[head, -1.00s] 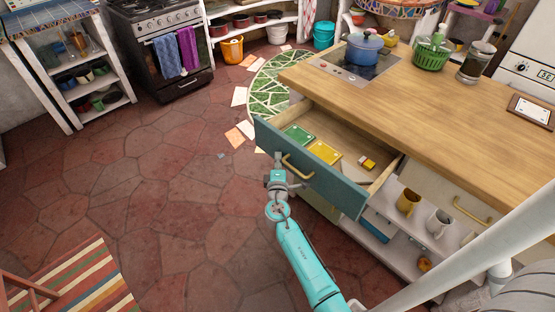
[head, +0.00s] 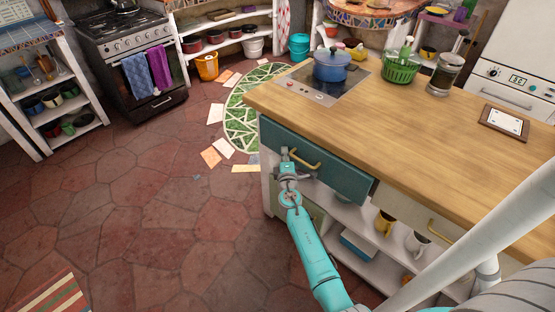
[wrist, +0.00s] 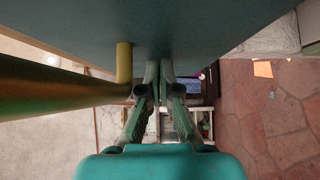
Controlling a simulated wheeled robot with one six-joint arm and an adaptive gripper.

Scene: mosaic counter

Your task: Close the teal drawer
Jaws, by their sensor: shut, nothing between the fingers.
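The teal drawer (head: 343,178) is in the counter's front face, under the wooden top. Its front looks flush with the counter and its inside is hidden. A brass handle (head: 306,161) crosses the front. My gripper (head: 284,153) is at the left part of the drawer front, beside the handle's left end. In the wrist view the gripper (wrist: 159,68) has its fingers together with nothing between them, their tips at the teal front (wrist: 200,25). The handle (wrist: 60,88) is left of the fingers and not gripped. I cannot tell whether the tips touch the front.
On the counter top (head: 400,125) are a blue pot (head: 332,67), a green basket (head: 400,70) and a glass jar (head: 445,75). Mugs (head: 384,222) stand on the open shelf below the drawer.

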